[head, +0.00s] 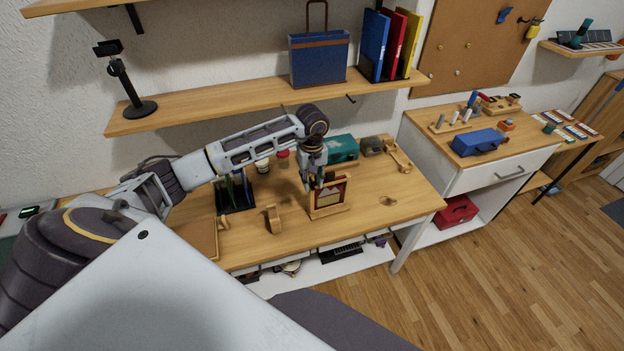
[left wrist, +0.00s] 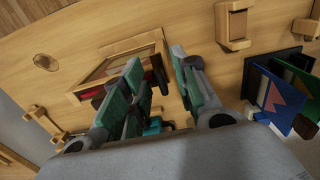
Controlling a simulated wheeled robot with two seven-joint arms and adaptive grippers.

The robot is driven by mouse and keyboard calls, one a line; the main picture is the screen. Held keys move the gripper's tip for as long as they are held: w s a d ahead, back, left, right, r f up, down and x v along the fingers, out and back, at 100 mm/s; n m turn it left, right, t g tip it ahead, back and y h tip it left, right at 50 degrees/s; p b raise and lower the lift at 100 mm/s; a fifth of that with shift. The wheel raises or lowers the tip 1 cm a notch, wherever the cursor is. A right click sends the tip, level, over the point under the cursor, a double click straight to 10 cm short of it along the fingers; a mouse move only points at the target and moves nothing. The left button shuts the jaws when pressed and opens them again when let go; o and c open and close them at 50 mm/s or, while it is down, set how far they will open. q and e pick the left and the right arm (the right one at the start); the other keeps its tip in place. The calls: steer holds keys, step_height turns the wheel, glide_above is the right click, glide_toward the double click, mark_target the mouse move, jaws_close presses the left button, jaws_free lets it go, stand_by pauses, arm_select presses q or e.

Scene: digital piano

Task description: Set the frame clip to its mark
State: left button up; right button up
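The wooden picture frame (head: 327,208) stands on the desk, holding a red and dark picture. In the left wrist view the frame (left wrist: 95,68) lies beyond my fingers. A small dark piece (left wrist: 160,74), possibly the frame clip, shows at the frame's edge between the fingers; its mark cannot be made out. My left gripper (head: 314,183) points down at the frame's upper left part. In the left wrist view the left gripper (left wrist: 160,60) has its green-padded fingers apart, with no clear grip on anything. Whether a finger touches the frame cannot be told. My right gripper is not in view.
A wooden stand (head: 273,219) is left of the frame, and a dark rack (head: 236,195) with upright cards is farther left. A teal box (head: 341,148) and a wooden holder (head: 398,157) stand behind. A shelf (head: 215,104) hangs above. The desk's right front is mostly clear.

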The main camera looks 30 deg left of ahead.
arm_select(q)
jaws_close()
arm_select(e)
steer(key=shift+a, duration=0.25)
